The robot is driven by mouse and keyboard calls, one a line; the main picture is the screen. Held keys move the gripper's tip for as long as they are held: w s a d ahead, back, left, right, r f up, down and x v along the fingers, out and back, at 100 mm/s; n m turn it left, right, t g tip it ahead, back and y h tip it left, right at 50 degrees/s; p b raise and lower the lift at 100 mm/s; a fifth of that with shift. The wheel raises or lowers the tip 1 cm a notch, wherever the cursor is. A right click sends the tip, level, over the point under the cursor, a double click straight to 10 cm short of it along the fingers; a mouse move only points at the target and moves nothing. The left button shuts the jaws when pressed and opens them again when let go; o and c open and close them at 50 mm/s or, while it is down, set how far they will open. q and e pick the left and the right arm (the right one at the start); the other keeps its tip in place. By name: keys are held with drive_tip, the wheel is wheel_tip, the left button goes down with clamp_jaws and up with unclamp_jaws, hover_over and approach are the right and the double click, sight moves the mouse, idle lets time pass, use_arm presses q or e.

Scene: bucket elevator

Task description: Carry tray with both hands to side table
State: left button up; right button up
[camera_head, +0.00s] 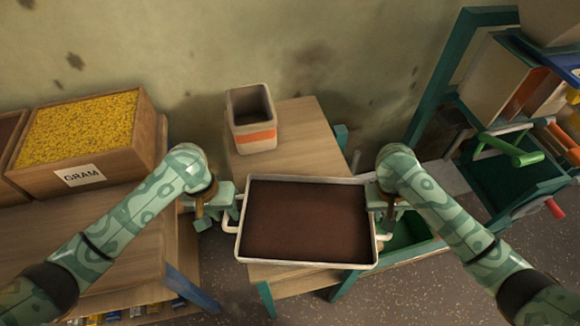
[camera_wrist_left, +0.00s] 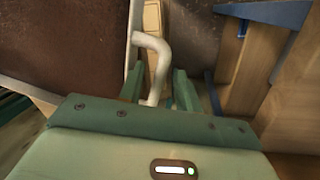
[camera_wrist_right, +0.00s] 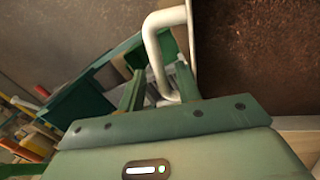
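The tray (camera_head: 375,261) is a shallow pale metal pan with a dark brown inside and a bent white handle on each short side. It overlaps the front of a small wooden side table (camera_head: 285,137); I cannot tell whether it touches the top. My left gripper (camera_head: 226,203) is at the left handle (camera_wrist_left: 156,55). In the left wrist view its fingers stand apart on both sides of it. My right gripper (camera_head: 381,206) is at the right handle (camera_wrist_right: 153,45). Its fingers also stand apart around it, with gaps showing.
A pale bin with an orange stripe (camera_head: 254,138) stands on the side table behind the tray. Speckled floor (camera_head: 420,290) shows in front.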

use_arm(q)
wheel_tip(320, 180, up, 12)
drive_tip(key=a, duration=0.2)
drive_tip(key=shift+a, duration=0.15)
use_arm(e)
wheel_tip(320, 180, up, 12)
drive_tip(key=a, duration=0.2)
drive_tip(key=shift+w+a+f, duration=0.15)
drive_tip(key=shift+a, duration=0.05)
use_arm(q)
drive_tip(key=shift+f, duration=0.15)
